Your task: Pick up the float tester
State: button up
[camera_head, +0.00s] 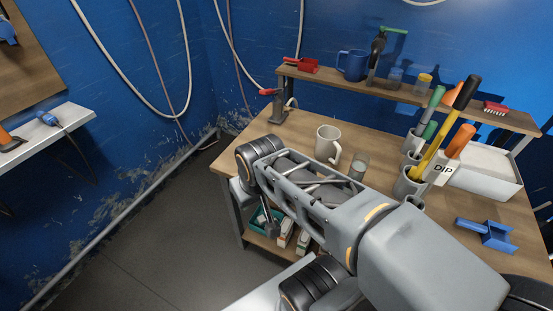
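I cannot tell for sure which thing is the float tester. Several upright tools with green, yellow and orange handles stand in grey holders on the wooden workbench (300,127). Among them are a long yellow tool (438,140) with a black top and an orange handle (461,140) beside a holder marked DIP (442,169). My arm lies across the front of the bench, left of and below these tools. My gripper is mostly hidden behind and below the arm at the bench's left front, and its fingers are not clear. I see nothing held.
A blue mug (352,65) and red scoop (299,64) are on the raised shelf (405,95). A white tray (485,172) and blue tool (487,233) lie right. The floor at left is clear.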

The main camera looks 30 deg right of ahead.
aim_at(444, 164)
jog(key=z, duration=1.85)
jog(key=k, duration=0.25)
jog(key=z, duration=0.7)
jog(key=i, duration=0.35)
jog(key=u, duration=0.1)
